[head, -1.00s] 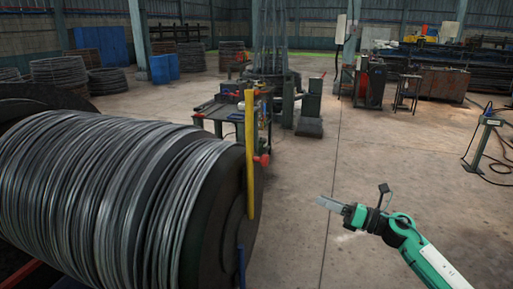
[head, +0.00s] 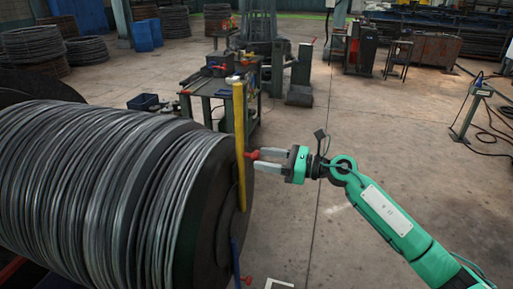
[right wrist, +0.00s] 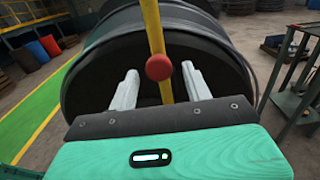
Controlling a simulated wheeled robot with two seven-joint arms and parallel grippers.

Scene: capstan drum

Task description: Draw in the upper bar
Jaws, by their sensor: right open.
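The upper bar is a yellow upright bar (head: 240,130) at the right end face of the drum (head: 205,185). A red round knob (head: 252,155) sticks out from it to the right. My right gripper (head: 262,160) is open, its two pale fingers pointing left at the knob. In the right wrist view the red knob (right wrist: 159,67) lies between the open fingertips (right wrist: 160,70), in front of the yellow bar (right wrist: 152,25). I cannot tell whether a finger touches it. A blue bar (head: 236,262) stands lower on the drum's end.
A dark workbench (head: 222,100) with tools stands behind the drum; its frame shows close at right in the wrist view. A second red knob (head: 246,281) and a pale angular piece (head: 279,284) show at the bottom edge.

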